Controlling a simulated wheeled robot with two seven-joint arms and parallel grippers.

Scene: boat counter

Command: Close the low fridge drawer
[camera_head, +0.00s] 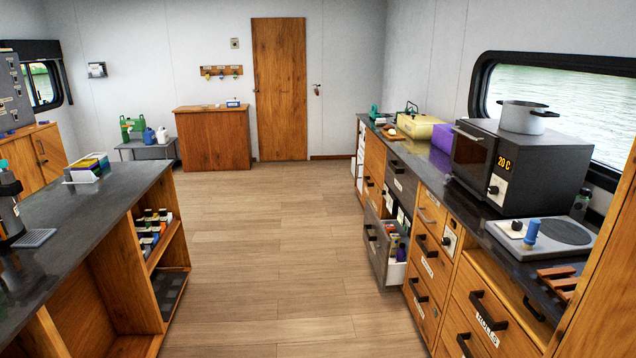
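The low fridge drawer (378,247) is a dark grey-fronted drawer low in the right-hand counter. It stands pulled out into the aisle, with its white inner wall (396,272) and several cartons and bottles inside showing. A dark handle (370,232) sits on its front. Above it is another dark grey front (400,183) with its own handle, which looks shut. Neither of my grippers shows in the head view, so I cannot see how they stand relative to the drawer.
The wooden floor (260,270) between the two counters is clear. The left counter (85,215) has open shelves holding bottles. Wooden drawers (428,262) with dark handles stand nearer than the open drawer. A microwave (515,165) with a pot (526,117) sits on the right counter.

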